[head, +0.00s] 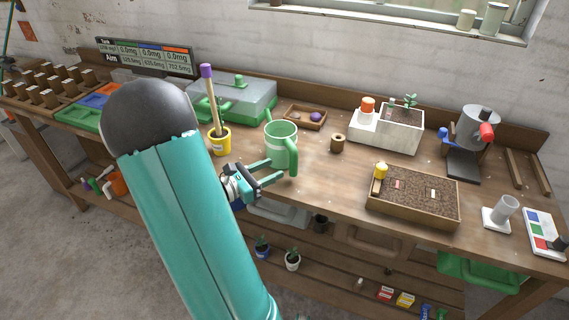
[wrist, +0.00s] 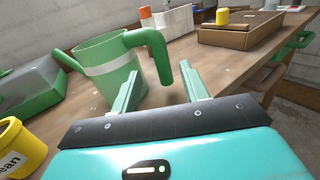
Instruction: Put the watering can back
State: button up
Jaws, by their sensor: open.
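The green watering can (head: 280,146) stands upright on the wooden bench, with a pale band around its body and its handle on the right. In the wrist view the can (wrist: 110,67) stands just beyond my gripper, its handle curving down toward the right finger. My gripper (head: 268,172) is open at the front of the can, low near the bench top. In the wrist view my gripper (wrist: 163,90) has its fingers spread, with nothing clearly held between them. Whether a finger touches the can or handle, I cannot tell.
A yellow pot (head: 219,141) with a purple-tipped stick stands left of the can. A green-and-grey case (head: 240,97) lies behind it. A small brown spool (head: 337,143) and a soil tray (head: 412,196) are to the right.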

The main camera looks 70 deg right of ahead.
jog(key=v, duration=0.3)
jog(key=shift+w+a, duration=0.15)
jog(key=shift+a, duration=0.15)
jog(key=w+a+r+m+t+y, duration=0.3)
jog(key=a+r+t+y, duration=0.1)
jog(key=a, duration=1)
jog(key=w+a+r+m+t+y, duration=0.3)
jog(key=a+t, duration=0.4)
jog(key=a, duration=0.6)
jog(key=w+a+r+m+t+y, duration=0.3)
jog(key=a+r+m+t+y, duration=0.1)
jog(key=a, duration=1)
jog(key=r+t+y, duration=0.1)
jog(key=t+y, duration=0.1)
jog(key=y, duration=0.1)
jog(key=shift+w+a+r, duration=0.25)
jog(key=shift+a+r, duration=0.15)
